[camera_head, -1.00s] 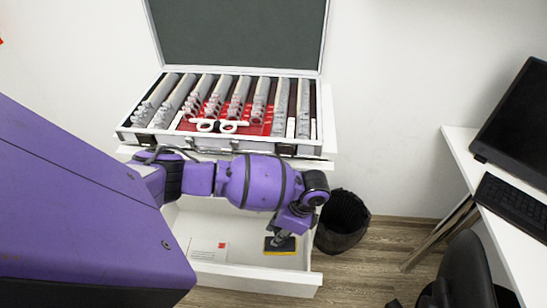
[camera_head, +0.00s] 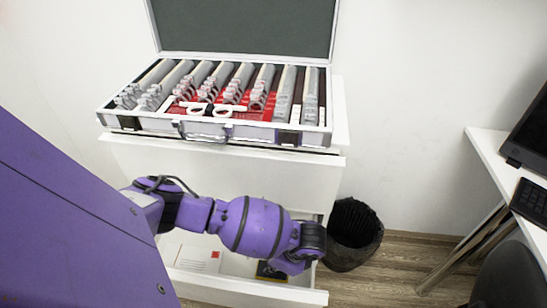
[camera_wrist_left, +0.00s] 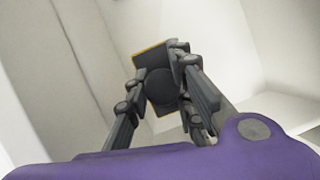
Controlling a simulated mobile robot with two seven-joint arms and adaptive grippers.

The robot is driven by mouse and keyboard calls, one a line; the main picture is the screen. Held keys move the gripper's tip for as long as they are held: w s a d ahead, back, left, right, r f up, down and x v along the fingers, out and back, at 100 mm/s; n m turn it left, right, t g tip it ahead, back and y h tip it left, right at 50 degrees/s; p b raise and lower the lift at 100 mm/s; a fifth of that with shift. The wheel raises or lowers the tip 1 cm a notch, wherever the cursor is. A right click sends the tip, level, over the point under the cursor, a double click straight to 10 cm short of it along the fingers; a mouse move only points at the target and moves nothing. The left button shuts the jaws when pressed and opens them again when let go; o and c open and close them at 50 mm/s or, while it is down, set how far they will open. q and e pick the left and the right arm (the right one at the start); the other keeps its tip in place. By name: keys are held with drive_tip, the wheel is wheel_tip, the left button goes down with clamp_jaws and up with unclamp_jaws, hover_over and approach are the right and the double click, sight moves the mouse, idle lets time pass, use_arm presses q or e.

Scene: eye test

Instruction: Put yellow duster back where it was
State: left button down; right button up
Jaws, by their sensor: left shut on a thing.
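The yellow duster (camera_head: 265,273) is in the open white drawer (camera_head: 310,297), near its right end. In the head view only a dark part with a little yellow shows beside my wrist. In the left wrist view, the duster (camera_wrist_left: 149,62) is a dark pad with a thin yellow edge, between the fingers. My left gripper (camera_wrist_left: 160,82) is shut on it. In the head view my purple wrist hides the fingers. I cannot tell whether the duster touches the drawer floor. My right gripper is not in view.
A white card with a red mark (camera_head: 197,259) lies in the drawer, left of the duster. An open lens case (camera_head: 140,124) stands on the cabinet (camera_head: 325,170) above. A black bin (camera_head: 354,230) stands right of the drawer. A desk (camera_head: 490,150) and chair are at the right.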

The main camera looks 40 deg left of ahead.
sight(272, 274)
use_arm(q)
wheel_tip(272, 274, down, 4)
drive_tip(key=shift+f+b, duration=0.15)
drive_tip(key=shift+b, duration=0.3)
drive_tip(key=shift+f+b, duration=0.6)
drive_tip(key=shift+f, duration=1.35)
drive_tip(key=c, duration=1.5)
unclamp_jaws()
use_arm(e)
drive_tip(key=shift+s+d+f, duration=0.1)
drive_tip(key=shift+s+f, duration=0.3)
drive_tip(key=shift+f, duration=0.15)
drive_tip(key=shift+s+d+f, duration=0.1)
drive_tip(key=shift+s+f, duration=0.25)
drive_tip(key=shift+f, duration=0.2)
use_arm(q)
drive_tip(key=p+v, duration=0.2)
drive_tip(key=v, duration=0.9)
drive_tip(key=shift+p, duration=0.35)
drive_tip(key=shift+w+d+r, duration=0.1)
drive_tip(key=shift+d+r, duration=0.15)
drive_tip(key=shift+r, duration=0.25)
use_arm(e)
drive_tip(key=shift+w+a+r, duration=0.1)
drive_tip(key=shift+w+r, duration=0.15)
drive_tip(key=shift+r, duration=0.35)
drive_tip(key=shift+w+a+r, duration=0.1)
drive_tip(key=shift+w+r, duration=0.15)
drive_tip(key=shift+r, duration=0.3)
